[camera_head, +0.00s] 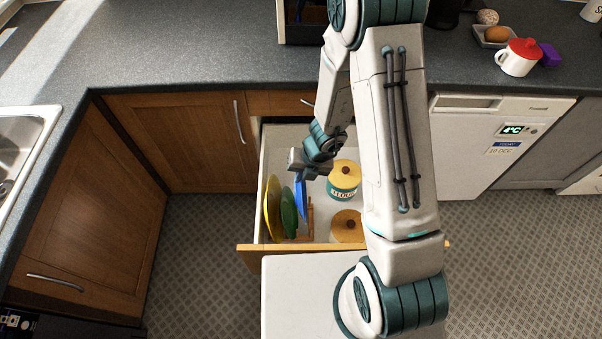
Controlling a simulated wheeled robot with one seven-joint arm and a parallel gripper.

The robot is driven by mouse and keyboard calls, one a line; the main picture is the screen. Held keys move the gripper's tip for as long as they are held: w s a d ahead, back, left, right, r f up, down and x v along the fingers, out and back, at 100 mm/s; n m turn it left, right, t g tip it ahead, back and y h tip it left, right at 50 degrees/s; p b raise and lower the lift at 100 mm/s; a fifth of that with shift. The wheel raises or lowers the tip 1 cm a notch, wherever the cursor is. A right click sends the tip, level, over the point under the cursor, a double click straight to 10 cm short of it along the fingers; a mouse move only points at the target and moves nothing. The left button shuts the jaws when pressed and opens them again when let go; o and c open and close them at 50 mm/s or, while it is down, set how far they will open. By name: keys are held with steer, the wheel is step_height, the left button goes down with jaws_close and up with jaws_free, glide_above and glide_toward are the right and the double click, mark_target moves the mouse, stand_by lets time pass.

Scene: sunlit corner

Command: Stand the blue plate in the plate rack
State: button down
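The blue plate (301,199) is seen nearly edge-on, close to upright, inside the open drawer. It is at the right end of a row with a green plate (289,212) and a yellow plate (272,208). The wooden plate rack (310,218) shows only in part beside the plates; its slots are mostly hidden. My gripper (302,172) is over the drawer, right at the blue plate's top edge. Its fingers are small and partly hidden, so I cannot tell whether they are closed on the plate, nor whether the plate's lower edge rests in the rack.
The drawer (257,250) also holds a flour canister (344,182) with a wooden lid and another round wooden lid (347,226), right of the plates. The counter (190,50) runs behind. A red-lidded white mug (517,60) stands at the back right. My arm hides the drawer's right part.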

steer(key=shift+f+b, duration=7.05)
steer(key=shift+f, duration=0.1)
steer(key=c, duration=1.5)
jaws_free()
steer(key=shift+c, duration=0.2)
steer(key=shift+d+r, duration=0.1)
steer(key=p+v, duration=0.7)
steer(key=v, duration=0.6)
steer(key=shift+r, duration=0.35)
